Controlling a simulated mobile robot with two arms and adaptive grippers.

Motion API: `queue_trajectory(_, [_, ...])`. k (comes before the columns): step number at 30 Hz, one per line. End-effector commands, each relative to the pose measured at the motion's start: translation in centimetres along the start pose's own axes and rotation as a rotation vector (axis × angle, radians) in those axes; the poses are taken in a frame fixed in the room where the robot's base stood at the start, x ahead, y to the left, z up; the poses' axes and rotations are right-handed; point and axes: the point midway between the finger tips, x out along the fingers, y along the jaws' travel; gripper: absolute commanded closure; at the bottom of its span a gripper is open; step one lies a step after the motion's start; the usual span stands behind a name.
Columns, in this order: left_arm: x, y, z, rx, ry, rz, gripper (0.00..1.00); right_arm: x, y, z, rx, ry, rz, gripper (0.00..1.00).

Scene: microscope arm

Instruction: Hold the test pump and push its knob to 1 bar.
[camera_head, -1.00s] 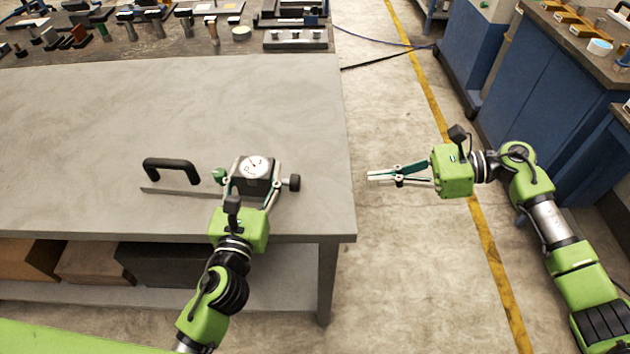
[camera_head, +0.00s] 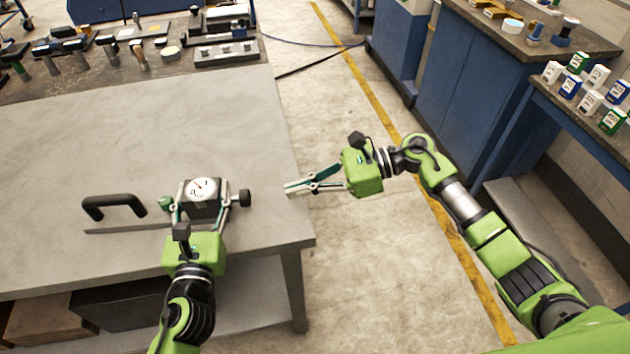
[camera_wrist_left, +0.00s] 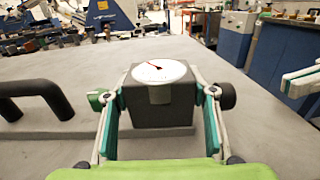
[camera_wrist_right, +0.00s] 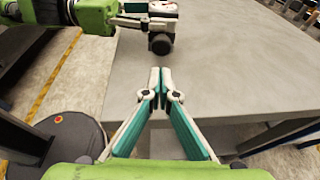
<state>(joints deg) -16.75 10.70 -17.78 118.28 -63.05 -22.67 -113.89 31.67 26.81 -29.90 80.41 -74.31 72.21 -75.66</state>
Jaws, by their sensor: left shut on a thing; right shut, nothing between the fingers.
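The test pump (camera_head: 203,208) is a dark block on the grey table with a white round gauge (camera_head: 202,189) on top. It has a green knob on its left (camera_head: 166,203) and a black knob (camera_head: 240,198) on its right. A black handle (camera_head: 113,203) stands on the same base plate. My left gripper (camera_head: 203,200) is shut on the pump's block, a finger on each side, as the left wrist view (camera_wrist_left: 160,104) shows. My right gripper (camera_head: 287,189) is shut and empty, right of the black knob and apart from it. The knob shows ahead in the right wrist view (camera_wrist_right: 160,44).
The table (camera_head: 120,135) is clear behind the pump. Tools and a metal block (camera_head: 226,52) stand on a bench at the back. A blue cabinet (camera_head: 470,110) and a shelf with several small bottles (camera_head: 590,88) stand to the right.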

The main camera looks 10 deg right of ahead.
Motion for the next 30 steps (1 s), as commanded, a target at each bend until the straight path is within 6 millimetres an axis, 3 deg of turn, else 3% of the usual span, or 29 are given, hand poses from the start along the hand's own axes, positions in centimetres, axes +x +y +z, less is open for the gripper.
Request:
queue_trajectory(3, [0.0,0.0,0.0,0.000,0.000,-0.001,0.95,2.6,0.1,0.1,0.002,-0.004,0.002,1.00])
queue_trajectory(10, [0.0,0.0,0.0,0.000,0.000,-0.001,0.95,5.9,0.0,0.9,0.002,-0.002,0.001,1.00])
queue_trajectory(26, [0.0,0.0,0.0,0.000,0.000,0.000,0.95,7.0,0.0,1.2,0.002,0.000,-0.001,1.00])
queue_trajectory(30, [0.0,0.0,0.0,0.000,0.000,0.000,0.95,8.2,0.0,1.7,0.000,-0.001,0.001,1.00])
